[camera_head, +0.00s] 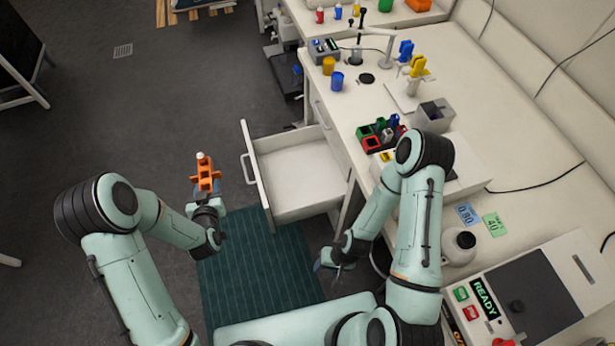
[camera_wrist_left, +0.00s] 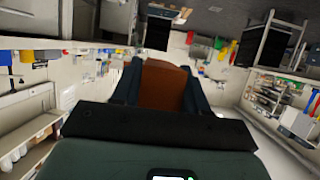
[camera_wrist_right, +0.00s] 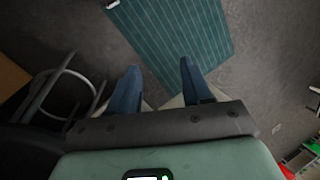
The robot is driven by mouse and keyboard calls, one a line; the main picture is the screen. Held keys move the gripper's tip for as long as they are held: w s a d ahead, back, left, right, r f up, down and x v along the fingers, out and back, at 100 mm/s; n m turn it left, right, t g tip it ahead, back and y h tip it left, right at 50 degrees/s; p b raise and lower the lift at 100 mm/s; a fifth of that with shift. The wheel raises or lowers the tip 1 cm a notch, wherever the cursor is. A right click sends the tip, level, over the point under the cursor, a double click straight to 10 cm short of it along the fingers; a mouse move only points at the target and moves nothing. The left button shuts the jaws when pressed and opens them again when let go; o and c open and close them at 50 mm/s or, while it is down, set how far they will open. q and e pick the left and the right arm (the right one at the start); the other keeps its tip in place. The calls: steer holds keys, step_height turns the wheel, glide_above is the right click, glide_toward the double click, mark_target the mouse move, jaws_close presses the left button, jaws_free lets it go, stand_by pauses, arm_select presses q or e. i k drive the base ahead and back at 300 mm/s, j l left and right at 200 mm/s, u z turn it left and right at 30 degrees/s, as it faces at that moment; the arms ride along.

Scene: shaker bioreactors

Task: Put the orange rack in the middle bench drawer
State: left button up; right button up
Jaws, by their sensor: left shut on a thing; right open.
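The orange rack (camera_head: 206,176) is held up in my left gripper (camera_head: 207,198), left of the open drawer in the head view. A small white-topped item shows at the top of the rack. In the left wrist view the rack (camera_wrist_left: 165,85) fills the space between the two fingers. The bench drawer (camera_head: 297,172) is pulled out and looks empty; its handle (camera_head: 248,168) faces left. My right gripper (camera_head: 328,262) is low beside the bench, in front of the drawer. In the right wrist view its fingers (camera_wrist_right: 156,88) are apart with nothing between them.
A green striped mat (camera_head: 258,265) lies on the floor below the drawer. Floor left of the drawer is clear.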

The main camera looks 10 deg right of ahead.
mark_target(306, 188)
steer(key=i+j, duration=1.6)
steer(key=i, duration=0.25)
steer(key=i+j+z, duration=0.15)
steer(key=z, duration=0.15)
steer(key=i+j+z, duration=0.3)
steer(key=k+z, duration=0.1)
steer(key=z, duration=3.2)
